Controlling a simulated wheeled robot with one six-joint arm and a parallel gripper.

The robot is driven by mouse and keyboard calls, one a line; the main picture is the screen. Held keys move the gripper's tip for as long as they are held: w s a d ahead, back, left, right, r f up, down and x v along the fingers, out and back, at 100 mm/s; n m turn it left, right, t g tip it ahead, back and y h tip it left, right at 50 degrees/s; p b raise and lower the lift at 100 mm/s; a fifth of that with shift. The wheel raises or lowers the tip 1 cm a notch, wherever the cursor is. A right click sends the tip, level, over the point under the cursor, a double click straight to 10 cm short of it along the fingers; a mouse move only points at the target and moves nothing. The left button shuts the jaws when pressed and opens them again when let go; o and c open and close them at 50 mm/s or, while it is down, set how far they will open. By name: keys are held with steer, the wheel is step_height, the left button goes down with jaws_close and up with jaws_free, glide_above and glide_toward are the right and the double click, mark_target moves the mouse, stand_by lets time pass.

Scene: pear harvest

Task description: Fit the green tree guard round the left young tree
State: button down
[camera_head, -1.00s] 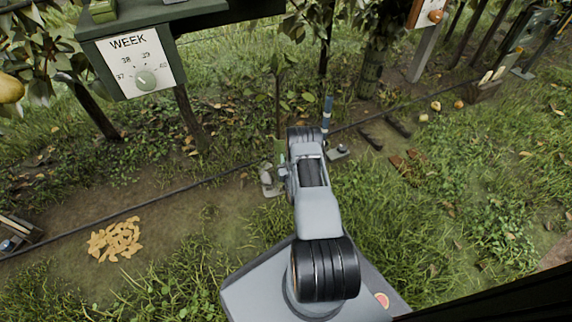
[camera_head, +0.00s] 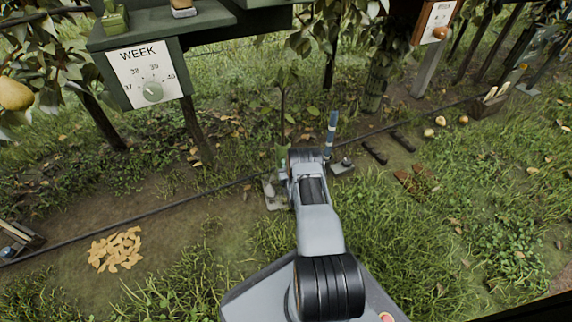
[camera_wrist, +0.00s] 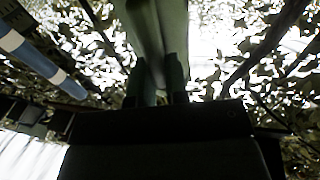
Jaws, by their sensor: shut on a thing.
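In the wrist view my gripper (camera_wrist: 156,84) has its two dark fingers closed on a green tree guard (camera_wrist: 160,28), which rises upward from between them. Only its near part shows. In the head view my arm hides most of the gripper, and a small green patch beside the arm may be part of the guard. A thin young tree (camera_head: 283,105) with a few leaves stands just beyond the end of my arm. I cannot tell whether the guard touches it. A thin dark stem (camera_wrist: 268,45) slants at the right in the wrist view.
A blue-and-white post (camera_head: 331,135) stands close right of my arm and shows in the wrist view (camera_wrist: 38,58). A dark hose (camera_head: 150,212) runs along the ground. A WEEK dial board (camera_head: 150,75) stands at the left. Wood chips (camera_head: 116,250) lie at lower left.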

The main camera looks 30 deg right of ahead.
steer(key=shift+f, duration=2.5)
steer(key=c, duration=1.1)
jaws_free()
steer(key=shift+o, duration=0.2)
steer(key=shift+s, duration=0.1)
steer(key=s+r+p, duration=0.2)
steer(key=s+p, duration=0.3)
steer(key=s, duration=0.1)
steer(key=shift+s+a, duration=0.4)
steer(key=shift+a, duration=0.05)
